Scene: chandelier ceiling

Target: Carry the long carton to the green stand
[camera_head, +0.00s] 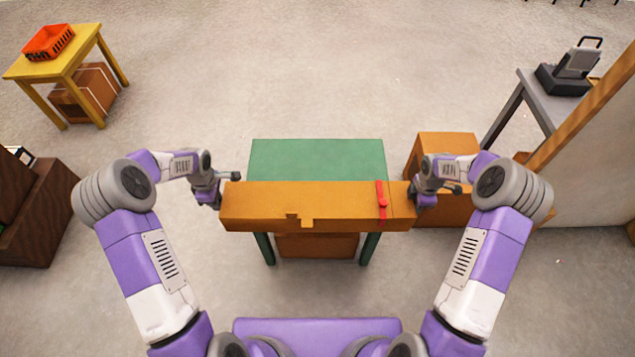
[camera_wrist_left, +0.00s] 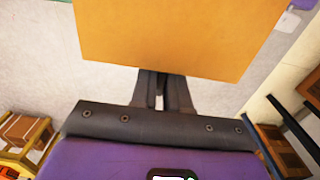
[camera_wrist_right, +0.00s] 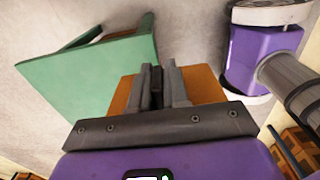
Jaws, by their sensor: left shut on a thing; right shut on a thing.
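The long carton (camera_head: 265,205) is orange-brown with a red strap near its right end. It is held level, crosswise in front of me, and covers the near part of the green stand (camera_head: 317,158) in the head view. I cannot tell whether it touches the stand. My left gripper (camera_head: 221,191) is shut on the carton's left end; the carton (camera_wrist_left: 170,35) fills the top of the left wrist view. My right gripper (camera_head: 416,192) is shut at its right end. The right wrist view shows the green stand (camera_wrist_right: 95,70) left of the fingers.
A brown box (camera_head: 437,150) stands right of the green stand, and another (camera_head: 317,245) is under it. A grey table (camera_head: 520,95) with a device and a pale wall are at right. A yellow table (camera_head: 75,58) with a red basket is far left. Floor beyond the stand is clear.

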